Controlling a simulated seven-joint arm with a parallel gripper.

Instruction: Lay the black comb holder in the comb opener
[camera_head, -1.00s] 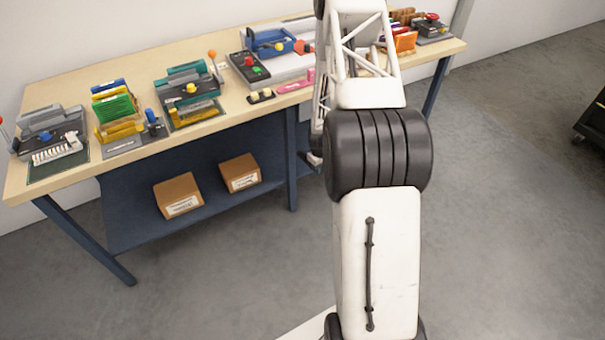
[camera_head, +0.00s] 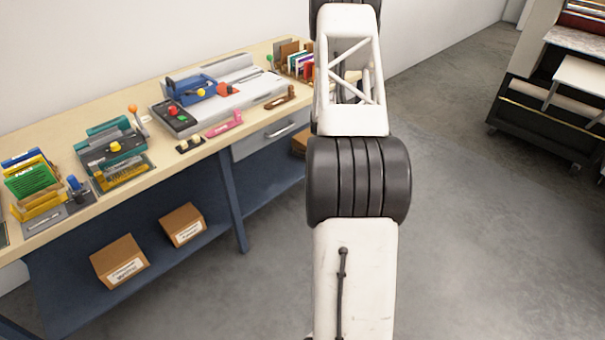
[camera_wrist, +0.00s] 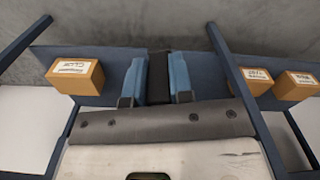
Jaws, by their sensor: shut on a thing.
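In the wrist view, my gripper (camera_wrist: 159,64) has its two blue fingers closed on a black thing, which I take to be the black comb holder (camera_wrist: 159,78). Only part of it shows between the fingers. In the head view my gripper and its load are hidden behind my arm. Several desktop machines stand on the bench: a teal one with an orange knob (camera_head: 110,147) and a large grey-white one with a blue part (camera_head: 192,90). I cannot tell for sure which is the comb opener.
Along the front edge of the bench (camera_head: 75,218) lie a small black piece with pale knobs (camera_head: 190,144), a pink piece (camera_head: 225,125) and a brown piece (camera_head: 281,98). Cardboard boxes (camera_head: 120,262) sit on the lower shelf. A dark cart (camera_head: 540,110) stands at right. Floor between is clear.

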